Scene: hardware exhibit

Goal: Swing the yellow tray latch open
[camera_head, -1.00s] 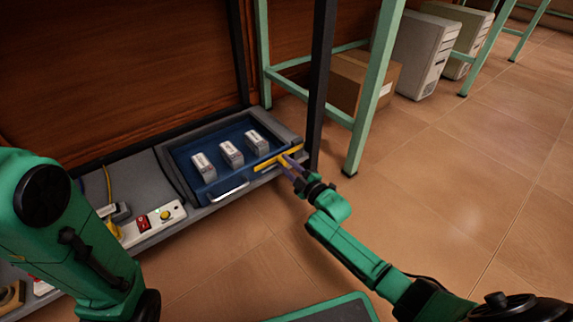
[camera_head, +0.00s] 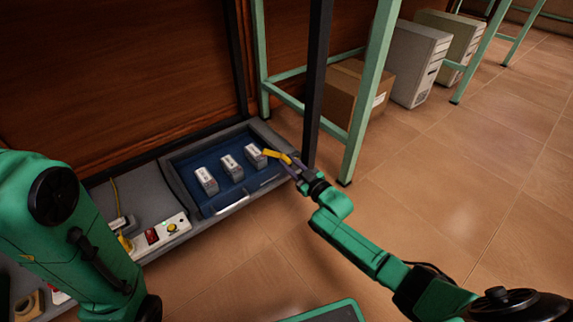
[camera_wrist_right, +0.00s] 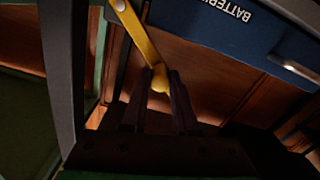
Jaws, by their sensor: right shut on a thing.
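The yellow latch (camera_head: 275,154) is at the right end of the blue tray (camera_head: 212,207) and now points out to the right, clear of most of the tray's front. My right gripper (camera_head: 293,164) is shut on its free end. In the right wrist view the yellow bar (camera_wrist_right: 138,35) runs down from the top, its rounded end between the fingers of my right gripper (camera_wrist_right: 160,92). The tray's front shows there (camera_wrist_right: 215,25), lettered "BATTERY", with its handle (camera_wrist_right: 300,70). My left arm is at the left of the head view; its gripper is out of frame.
Three white blocks (camera_head: 231,167) stand in the tray. Left of it are a red switch (camera_head: 152,236) and a yellow button (camera_head: 171,227). A black post (camera_head: 318,90) and green table leg (camera_head: 367,90) rise close to my right gripper.

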